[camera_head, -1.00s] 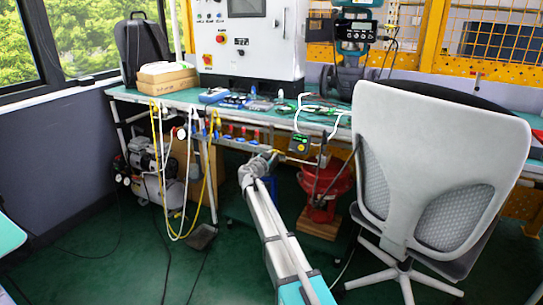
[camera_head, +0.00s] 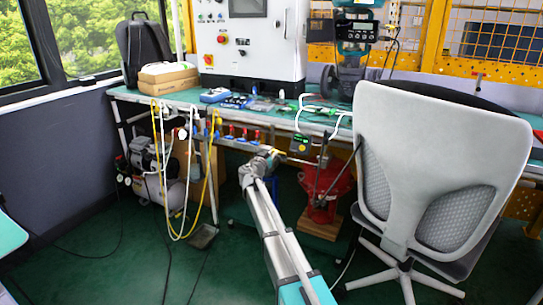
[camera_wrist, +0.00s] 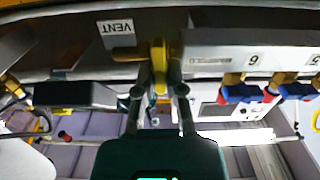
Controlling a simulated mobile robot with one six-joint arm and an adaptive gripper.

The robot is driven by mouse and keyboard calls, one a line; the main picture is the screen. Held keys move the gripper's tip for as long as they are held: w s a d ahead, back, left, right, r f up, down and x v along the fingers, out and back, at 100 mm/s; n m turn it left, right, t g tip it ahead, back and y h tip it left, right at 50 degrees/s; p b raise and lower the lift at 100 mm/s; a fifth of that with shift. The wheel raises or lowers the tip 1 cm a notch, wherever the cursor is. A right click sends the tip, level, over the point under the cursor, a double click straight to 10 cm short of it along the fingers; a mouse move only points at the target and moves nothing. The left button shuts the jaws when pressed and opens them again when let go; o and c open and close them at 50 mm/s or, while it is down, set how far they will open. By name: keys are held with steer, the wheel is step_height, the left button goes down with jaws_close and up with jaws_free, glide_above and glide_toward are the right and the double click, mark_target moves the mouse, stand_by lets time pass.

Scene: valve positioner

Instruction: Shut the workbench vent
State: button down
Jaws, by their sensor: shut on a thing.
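The vent valve's yellow handle (camera_wrist: 158,56) shows in the wrist view beside the upside-down VENT label (camera_wrist: 116,30). My gripper (camera_wrist: 162,80) is shut on this handle, with one dark finger on each side of it. The handle points along the fingers, toward my wrist. A yellow fitting runs left from it. In the head view my gripper (camera_head: 278,153) is at the front edge of the workbench (camera_head: 150,97), right of the row of valves. There the handle is small and partly hidden by my wrist.
Numbered valves with red and blue handles (camera_wrist: 233,92) stand to the right in the wrist view. A white office chair (camera_head: 430,170) is right of my arm. A red machine (camera_head: 325,188) is close to my gripper's right. Yellow and white hoses (camera_head: 157,180) hang at left.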

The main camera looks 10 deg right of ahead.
steer(key=shift+w+a, duration=0.1)
steer(key=shift+a, duration=0.05)
steer(key=c, duration=1)
jaws_free()
steer(key=v, duration=0.8)
